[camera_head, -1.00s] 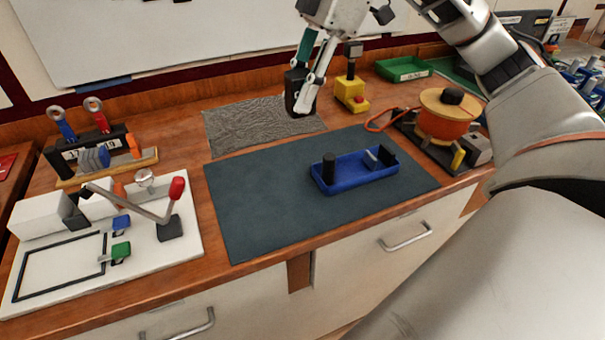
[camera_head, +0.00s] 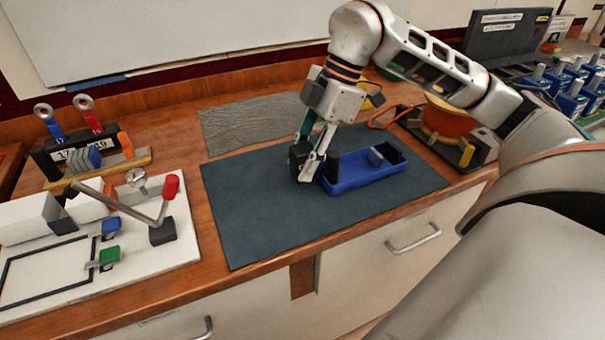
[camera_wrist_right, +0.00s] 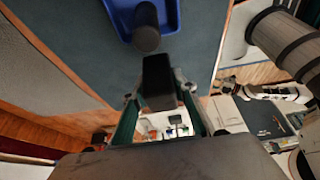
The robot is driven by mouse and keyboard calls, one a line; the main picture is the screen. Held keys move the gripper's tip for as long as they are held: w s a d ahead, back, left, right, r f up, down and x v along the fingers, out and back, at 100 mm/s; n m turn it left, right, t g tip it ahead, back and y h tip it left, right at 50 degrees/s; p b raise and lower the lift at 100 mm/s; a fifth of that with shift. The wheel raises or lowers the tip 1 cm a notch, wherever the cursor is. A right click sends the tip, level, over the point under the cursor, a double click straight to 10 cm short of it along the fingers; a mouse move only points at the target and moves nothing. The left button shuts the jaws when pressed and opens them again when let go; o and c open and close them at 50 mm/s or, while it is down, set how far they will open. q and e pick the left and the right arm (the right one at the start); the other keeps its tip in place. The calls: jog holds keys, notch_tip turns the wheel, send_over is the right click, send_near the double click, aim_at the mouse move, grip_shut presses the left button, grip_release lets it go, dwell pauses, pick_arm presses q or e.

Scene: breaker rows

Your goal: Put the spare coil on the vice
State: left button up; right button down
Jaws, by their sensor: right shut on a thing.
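My right gripper (camera_head: 307,172) is shut on a dark block (camera_wrist_right: 158,82), which hangs just beyond its fingers. I cannot tell for sure that this block is the spare coil. It is beside the left end of a blue tray-like holder (camera_head: 366,181), close to the holder's black upright cylinder (camera_wrist_right: 147,30); contact cannot be made out. The holder has a grey plate and a black block at its right end, and may be the vice. My left gripper is not in the head view; a small, distant part of my other arm shows in the right wrist view.
The holder stands on a dark mat (camera_head: 245,215) with free room left and front. A white board (camera_head: 150,260) with a red-handled lever (camera_head: 171,187) lies left. A rack (camera_head: 75,155) stands behind it. An orange spool (camera_head: 447,120) stands right. A grey textured mat (camera_head: 250,120) lies behind.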

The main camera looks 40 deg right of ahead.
jog(key=shift+f, duration=1.8)
jog(key=shift+f+b, duration=0.1)
jog(key=shift+b, duration=0.2)
jog(key=c, duration=2)
grip_release()
jog(key=shift+f, duration=0.1)
jog(key=o, duration=0.4)
